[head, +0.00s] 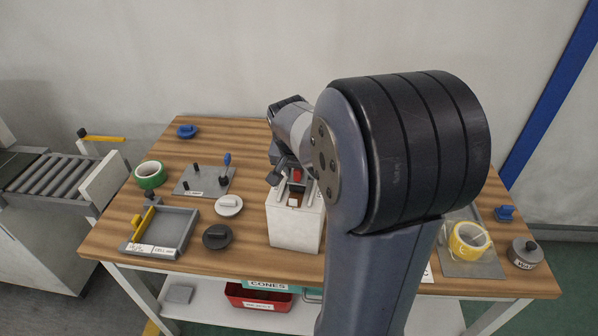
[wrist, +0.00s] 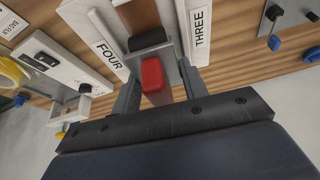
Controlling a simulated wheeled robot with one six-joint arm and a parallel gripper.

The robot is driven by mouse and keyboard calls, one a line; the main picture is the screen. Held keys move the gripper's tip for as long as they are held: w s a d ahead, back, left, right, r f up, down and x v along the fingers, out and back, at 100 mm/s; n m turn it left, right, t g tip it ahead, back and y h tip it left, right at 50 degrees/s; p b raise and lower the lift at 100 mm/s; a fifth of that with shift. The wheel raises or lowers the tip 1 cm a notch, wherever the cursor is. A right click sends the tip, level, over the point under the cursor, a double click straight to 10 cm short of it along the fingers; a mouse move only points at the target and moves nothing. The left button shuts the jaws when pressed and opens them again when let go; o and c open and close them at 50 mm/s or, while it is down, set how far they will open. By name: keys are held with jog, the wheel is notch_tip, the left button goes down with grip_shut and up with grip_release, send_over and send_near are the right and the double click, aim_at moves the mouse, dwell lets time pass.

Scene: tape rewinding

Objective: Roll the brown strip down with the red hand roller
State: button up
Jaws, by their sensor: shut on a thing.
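The red hand roller (wrist: 153,78) is between the fingers of my gripper (wrist: 157,88), which is shut on its red handle. Its dark roller cylinder (wrist: 148,41) lies beyond the handle, between white bars marked FOUR and THREE. In the head view the red handle (head: 296,176) shows over the top of a white block (head: 295,230), with my gripper (head: 291,180) around it. A small brown patch (head: 293,202) near the block's front top edge may be part of the brown strip.
My arm hides the table right of the block. Left are a grey tray (head: 178,228), a dark disc (head: 217,237), a white disc (head: 229,205), a pegged plate (head: 190,186) and green tape (head: 150,174). Yellow tape (head: 468,240) and a grey weight (head: 525,254) sit right.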

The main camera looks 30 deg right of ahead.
jog(key=shift+w+d, duration=0.75)
jog(key=shift+w, duration=0.05)
jog(key=shift+s+a, duration=1.05)
jog(key=shift+s, duration=0.15)
jog(key=shift+r+p, duration=2.9)
jog(key=shift+r, duration=1.2)
jog(key=shift+w+f, duration=0.1)
